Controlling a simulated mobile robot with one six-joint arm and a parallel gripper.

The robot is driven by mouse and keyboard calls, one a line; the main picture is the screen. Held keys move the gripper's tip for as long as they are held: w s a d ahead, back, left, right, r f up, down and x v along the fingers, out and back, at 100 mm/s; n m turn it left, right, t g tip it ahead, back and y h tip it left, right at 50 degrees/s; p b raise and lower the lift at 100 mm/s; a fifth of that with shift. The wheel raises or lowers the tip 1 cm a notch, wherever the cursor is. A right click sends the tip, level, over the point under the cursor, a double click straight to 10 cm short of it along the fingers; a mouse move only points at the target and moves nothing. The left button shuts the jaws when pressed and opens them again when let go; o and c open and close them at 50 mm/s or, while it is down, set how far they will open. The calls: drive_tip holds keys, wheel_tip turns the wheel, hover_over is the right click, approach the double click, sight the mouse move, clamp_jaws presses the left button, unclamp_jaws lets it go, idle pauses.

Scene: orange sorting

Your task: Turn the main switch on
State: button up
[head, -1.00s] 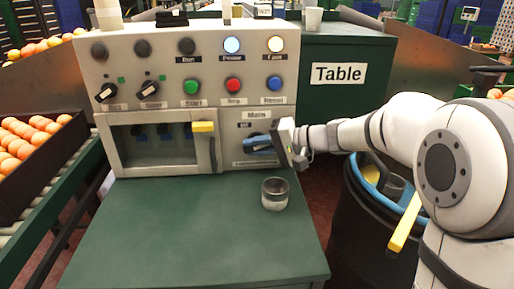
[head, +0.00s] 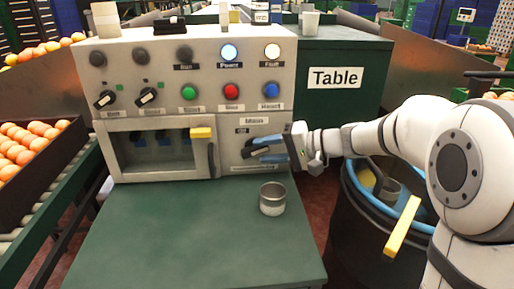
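The main switch (head: 248,152) is a dark rotary handle under the "Main" label, at the lower right of the grey control panel (head: 220,165). It is partly hidden, and I cannot read its setting. My gripper (head: 269,149) comes in from the right, level with the switch. Its two blue fingers point left and stand apart, one above the other. Their tips are at or just right of the handle; I cannot tell whether they touch it.
A metal cup (head: 272,200) stands on the green table (head: 190,240) below my gripper. A yellow-handled door (head: 202,155) is left of the switch. A dark bin with a blue rim (head: 352,190) stands at the right. Oranges fill a crate (head: 45,165) at the left.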

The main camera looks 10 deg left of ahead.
sight(262, 151)
drive_tip(key=p+v, duration=0.1)
drive_tip(key=v, duration=0.3)
drive_tip(key=shift+r, duration=0.1)
drive_tip(key=s+d+r+h+p, duration=0.4)
drive_tip(key=s+d+r+p, duration=0.3)
drive_tip(key=p, duration=0.5)
drive_tip(key=s+d+r+h+p, duration=0.5)
drive_tip(key=s+d+r+p, duration=0.2)
drive_tip(key=r+p, duration=0.4)
drive_tip(key=s+d+r+t+h+p, duration=0.1)
drive_tip(key=s+d+r+h+p, duration=0.4)
drive_tip(key=p, duration=0.9)
wheel_tip(262, 151, up, 4)
drive_tip(key=s+d, duration=0.2)
drive_tip(key=shift+s+p, duration=0.3)
drive_tip(key=shift+s, duration=0.1)
drive_tip(key=shift+c, duration=0.4)
